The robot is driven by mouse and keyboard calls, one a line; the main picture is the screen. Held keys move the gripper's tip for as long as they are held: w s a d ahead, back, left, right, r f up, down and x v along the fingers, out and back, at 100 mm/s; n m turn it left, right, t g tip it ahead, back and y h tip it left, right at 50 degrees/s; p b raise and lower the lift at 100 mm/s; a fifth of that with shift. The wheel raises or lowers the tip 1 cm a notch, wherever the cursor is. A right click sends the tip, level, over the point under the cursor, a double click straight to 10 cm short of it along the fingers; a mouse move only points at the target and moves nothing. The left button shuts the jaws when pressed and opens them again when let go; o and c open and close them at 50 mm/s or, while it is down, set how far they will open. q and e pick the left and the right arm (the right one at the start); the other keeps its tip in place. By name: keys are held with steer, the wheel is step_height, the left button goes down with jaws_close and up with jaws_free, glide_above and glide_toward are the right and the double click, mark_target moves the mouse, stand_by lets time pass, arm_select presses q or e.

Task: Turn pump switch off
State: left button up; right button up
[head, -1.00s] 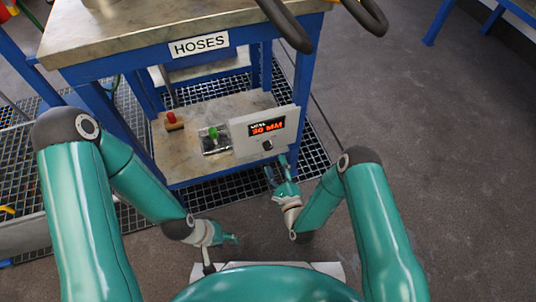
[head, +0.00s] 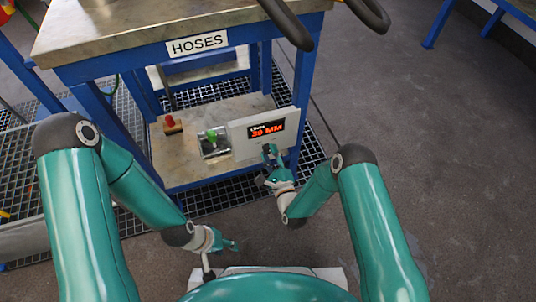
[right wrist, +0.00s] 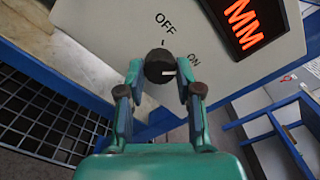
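The pump switch is a round black knob (right wrist: 157,66) on a pale panel (right wrist: 90,20) with OFF and ON printed around it. Its white mark points right, toward the ON side and not at OFF. My right gripper (head: 271,155) is at the panel front; in the right wrist view its fingers (right wrist: 160,64) stand on either side of the knob. They are spread, with a small gap seemingly left at each side; contact is hard to tell. The gripper hides the knob in the head view. My left gripper (head: 228,244) hangs low over the floor, away from the panel; its opening is too small to judge.
The panel's red display (head: 267,129) reads 30 MM. A green-handled valve (head: 212,137) and a red-topped item (head: 171,124) stand left of it on the lower shelf (head: 183,172). Blue table legs (head: 298,90) flank the shelf. Open floor lies to the right.

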steer(key=shift+c, duration=1.2)
steer(key=shift+a, duration=0.45)
jaws_close()
steer(key=shift+s+d+f, duration=0.1)
steer(key=shift+d+f, duration=0.05)
steer(key=shift+d, duration=0.1)
steer(key=shift+d+n, duration=0.1)
steer(key=shift+n, duration=0.3)
steer(key=n, duration=0.6)
steer(key=shift+d+f+b, duration=0.15)
steer(key=shift+f+b, duration=0.05)
steer(key=shift+b, duration=0.15)
steer(key=n, duration=0.4)
steer(key=shift+n+b, duration=0.3)
steer(key=n, duration=0.4)
steer(key=shift+r+n+b, duration=0.1)
steer(key=shift+n+b, duration=0.2)
steer(key=shift+n, duration=0.1)
